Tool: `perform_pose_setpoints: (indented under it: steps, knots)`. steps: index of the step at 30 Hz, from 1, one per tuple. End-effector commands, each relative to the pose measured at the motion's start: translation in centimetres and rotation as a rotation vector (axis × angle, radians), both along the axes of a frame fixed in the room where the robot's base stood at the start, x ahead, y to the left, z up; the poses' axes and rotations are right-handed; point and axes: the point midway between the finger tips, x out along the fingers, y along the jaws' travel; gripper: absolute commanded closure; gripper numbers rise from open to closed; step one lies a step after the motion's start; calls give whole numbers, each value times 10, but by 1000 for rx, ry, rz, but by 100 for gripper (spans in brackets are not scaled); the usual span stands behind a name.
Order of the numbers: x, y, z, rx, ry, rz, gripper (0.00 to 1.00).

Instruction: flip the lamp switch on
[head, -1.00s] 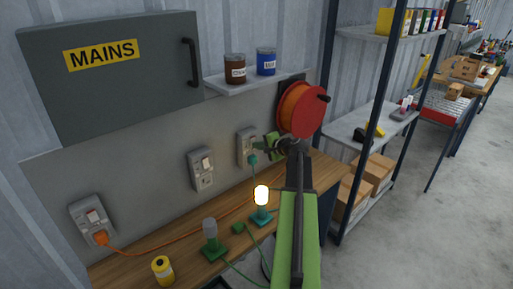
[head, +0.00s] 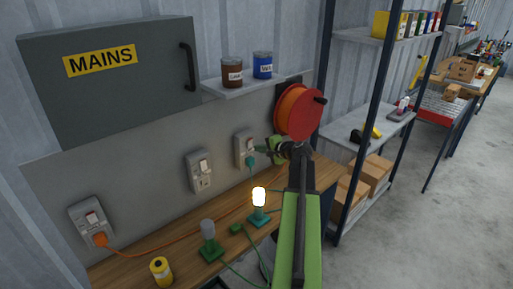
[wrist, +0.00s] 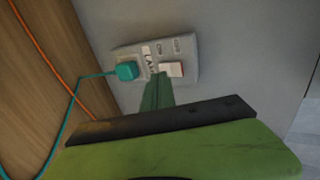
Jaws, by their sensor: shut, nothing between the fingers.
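The teal-plugged wall socket (head: 245,148) has a white rocker switch, which shows in the wrist view (wrist: 171,69) with a red edge. Beside that rocker is a label that seems to begin "LA". A teal plug (wrist: 127,71) sits in the socket. The lamp on the teal base (head: 259,198) is lit on the bench. My gripper (head: 268,150) is shut and empty, just right of this socket in the head view. Its fingertips (wrist: 157,92) are near the rocker in the wrist view and hide part of the plate; I cannot tell whether they touch it.
An unlit lamp on a green base (head: 209,240) and a yellow can (head: 161,270) stand on the bench (head: 135,262). Two more sockets (head: 200,172) (head: 92,223) are on the wall. A shelf with two tins (head: 232,70) and a red cable reel (head: 299,112) are close above.

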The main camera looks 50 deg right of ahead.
Motion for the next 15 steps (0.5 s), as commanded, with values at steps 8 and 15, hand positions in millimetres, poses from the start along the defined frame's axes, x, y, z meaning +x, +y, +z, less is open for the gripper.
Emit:
perform_pose_setpoints:
  steps: [8, 15]
  knots:
    - [-68, 7, 12, 0, 1, -2, 100]
    - [-98, 8, 17, 0, 0, 0, 100]
